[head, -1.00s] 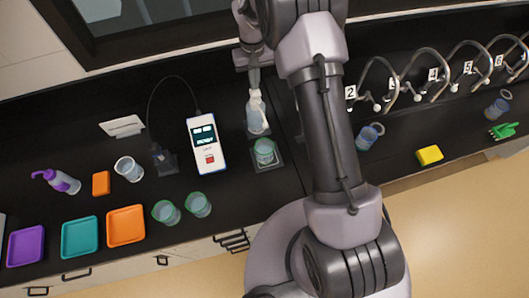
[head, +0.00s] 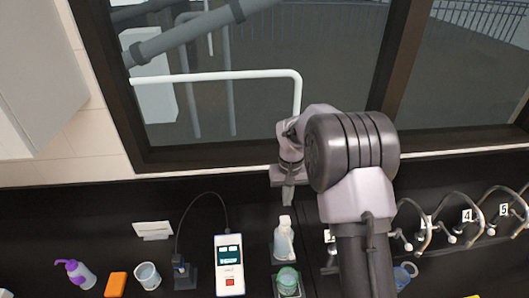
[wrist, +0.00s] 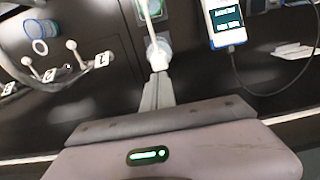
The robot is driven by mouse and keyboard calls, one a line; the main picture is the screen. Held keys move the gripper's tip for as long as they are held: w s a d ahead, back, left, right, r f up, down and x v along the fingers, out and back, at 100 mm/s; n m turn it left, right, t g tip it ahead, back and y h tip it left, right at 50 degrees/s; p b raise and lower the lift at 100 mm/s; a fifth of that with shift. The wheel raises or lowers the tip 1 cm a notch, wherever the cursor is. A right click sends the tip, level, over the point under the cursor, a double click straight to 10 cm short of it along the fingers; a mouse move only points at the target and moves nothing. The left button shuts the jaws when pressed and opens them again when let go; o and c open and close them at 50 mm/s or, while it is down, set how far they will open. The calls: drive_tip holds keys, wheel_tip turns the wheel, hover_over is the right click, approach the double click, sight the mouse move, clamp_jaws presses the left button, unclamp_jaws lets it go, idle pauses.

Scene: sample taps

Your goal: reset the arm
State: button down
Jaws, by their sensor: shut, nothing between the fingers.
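My gripper (head: 288,197) points down in front of the dark wall strip below the window. Its fingers are together and empty. In the head view its tips show just above a clear white-topped bottle (head: 284,241), with a small gap between them in the picture. My gripper also shows in the wrist view (wrist: 158,82), fingers closed, with the pale bottle top (wrist: 158,50) just beyond the tips. My arm is bent, with its dark elbow high in front of the window.
A green-tinted beaker (head: 287,281) stands in front of the bottle. A white meter (head: 229,264) with a lit screen is to the left, its cable looping to a probe stand (head: 183,273). Curved taps (head: 424,232) line the right. The window (head: 230,90) is behind.

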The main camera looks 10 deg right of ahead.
drive_tip(key=s+a+m+t+y+b, duration=0.1)
drive_tip(key=s+a+m+t+b, duration=0.15)
drive_tip(key=s+b, duration=1.55)
drive_tip(key=s+f+m+t+b, duration=0.1)
drive_tip(key=s+f+b, duration=0.3)
drive_tip(key=s, duration=0.3)
drive_tip(key=s+a+f+t+y+b, duration=0.1)
drive_tip(key=s+f+t+b, duration=0.1)
drive_tip(key=s+f+b, duration=0.3)
drive_tip(key=shift+s+a+m+b, duration=0.15)
drive_tip(key=shift+s+m+b, duration=0.2)
drive_tip(key=shift+s+b, duration=0.7)
drive_tip(key=shift+f, duration=0.1)
